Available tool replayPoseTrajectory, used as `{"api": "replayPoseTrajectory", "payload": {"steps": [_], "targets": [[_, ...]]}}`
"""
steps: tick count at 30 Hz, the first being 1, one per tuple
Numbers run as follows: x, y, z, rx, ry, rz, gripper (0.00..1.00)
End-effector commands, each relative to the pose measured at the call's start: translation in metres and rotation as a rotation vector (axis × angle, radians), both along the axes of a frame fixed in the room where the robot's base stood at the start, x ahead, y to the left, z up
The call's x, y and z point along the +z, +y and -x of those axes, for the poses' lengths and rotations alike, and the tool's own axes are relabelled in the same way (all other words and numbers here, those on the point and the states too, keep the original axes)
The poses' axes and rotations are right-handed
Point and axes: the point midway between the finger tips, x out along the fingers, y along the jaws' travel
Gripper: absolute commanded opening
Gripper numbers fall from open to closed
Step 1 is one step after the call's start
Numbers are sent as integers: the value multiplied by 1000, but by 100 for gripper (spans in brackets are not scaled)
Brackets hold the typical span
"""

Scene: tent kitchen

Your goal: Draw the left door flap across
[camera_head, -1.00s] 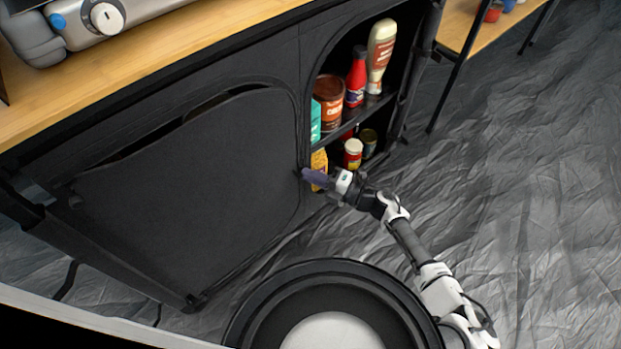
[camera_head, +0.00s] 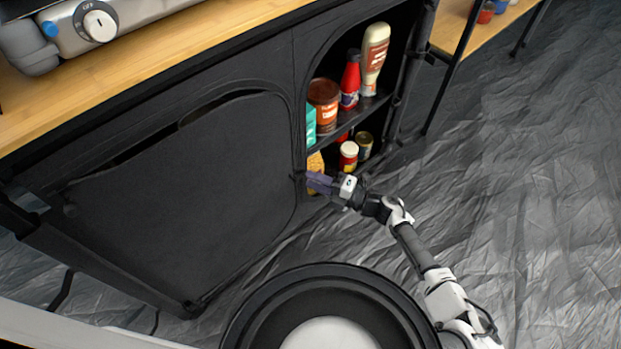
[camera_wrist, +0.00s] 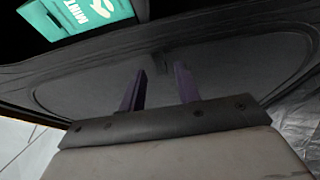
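The left door flap (camera_head: 190,190) is a dark fabric panel over the left compartment of the cabinet. It hangs across most of the opening, with a narrow dark gap along its top edge. My gripper (camera_head: 308,180) is at the flap's right edge, in front of the lower right compartment. In the wrist view my gripper (camera_wrist: 160,88) has its two purple fingers apart. A dark fabric panel, which I take to be the flap (camera_wrist: 220,75), spans behind them. A small dark tab (camera_wrist: 161,63) shows between the fingers, and I cannot tell whether they touch it.
The right compartment is open, its shelf holding a brown can (camera_head: 324,104), a red bottle (camera_head: 350,82), a pale bottle (camera_head: 373,55) and a teal box (camera_head: 310,126). A jar (camera_head: 348,157) stands below. A wooden counter (camera_head: 150,75) is above. The floor at right is clear.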

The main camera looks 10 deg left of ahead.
Motion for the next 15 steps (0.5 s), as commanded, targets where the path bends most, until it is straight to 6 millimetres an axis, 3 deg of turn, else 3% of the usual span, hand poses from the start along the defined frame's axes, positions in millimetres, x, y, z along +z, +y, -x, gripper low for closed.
{"api": "replayPoseTrajectory", "payload": {"steps": [9,15], "targets": [[-1,-72,19,-5,2,4,33],[-1,-103,28,-4,2,3,33]]}}
